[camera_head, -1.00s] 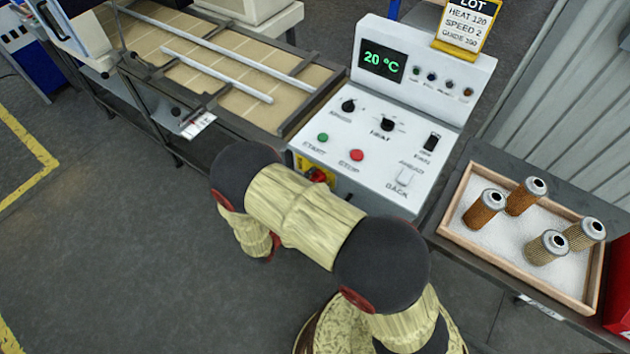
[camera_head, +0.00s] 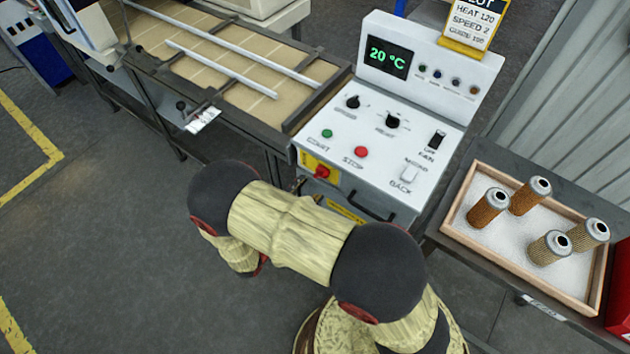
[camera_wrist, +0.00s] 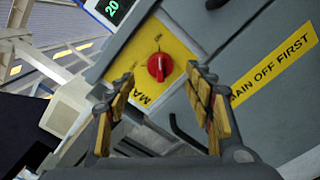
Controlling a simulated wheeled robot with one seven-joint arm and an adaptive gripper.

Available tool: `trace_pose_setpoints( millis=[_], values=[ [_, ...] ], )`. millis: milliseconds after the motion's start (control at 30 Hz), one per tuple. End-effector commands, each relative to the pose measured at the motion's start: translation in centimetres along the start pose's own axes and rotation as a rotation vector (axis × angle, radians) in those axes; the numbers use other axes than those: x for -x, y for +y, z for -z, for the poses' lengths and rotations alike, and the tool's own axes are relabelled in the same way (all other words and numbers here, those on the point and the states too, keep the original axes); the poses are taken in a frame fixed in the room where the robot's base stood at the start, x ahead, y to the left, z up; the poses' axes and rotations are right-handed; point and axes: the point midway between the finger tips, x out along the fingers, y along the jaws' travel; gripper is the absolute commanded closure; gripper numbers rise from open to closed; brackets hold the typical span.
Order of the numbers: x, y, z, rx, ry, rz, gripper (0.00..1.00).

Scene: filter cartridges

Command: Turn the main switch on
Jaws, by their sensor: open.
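The main switch is a red rotary knob (camera_wrist: 160,67) on a yellow plate (camera_wrist: 178,46) on the front of the grey cabinet. In the wrist view it sits ahead of my gripper (camera_wrist: 160,88), between the two fingers and apart from them. The fingers are spread open and empty, with yellowish pads. In the head view the red knob (camera_head: 322,172) shows on the cabinet's front left, just above my arm. My gripper is mostly hidden behind my arm there. The markings by the knob are too small to read surely.
The control panel (camera_head: 380,150) above carries knobs, a green and a red button, and a display reading 20 °C. A drawer-like handle (camera_head: 358,207) is below. A wooden tray (camera_head: 470,240) with several filter cartridges stands right. A conveyor (camera_head: 300,115) runs left.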

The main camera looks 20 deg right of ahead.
Motion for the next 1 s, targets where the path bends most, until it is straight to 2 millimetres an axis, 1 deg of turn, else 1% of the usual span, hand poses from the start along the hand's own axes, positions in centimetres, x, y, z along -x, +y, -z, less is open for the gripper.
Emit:
trace_pose_setpoints(
  millis=[33, 100, 200, 333, 500, 1000],
  values=[
    [1.1, 0.1, 0.1, 0.0, 0.004, -0.004, 0.47],
    [2.3, 0.1, 0.1, 0.0, 0.003, -0.003, 0.47],
    [3.7, 0.1, 0.1, 0.0, 0.003, -0.003, 0.47],
    [5.0, 0.0, 0.1, -0.001, 0.001, -0.001, 0.47],
    [5.5, 0.0, 0.0, -0.001, 0.0, 0.0, 0.47],
    [5.5, 0.0, 0.0, 0.0, 0.0, 0.001, 0.47]
  ],
)
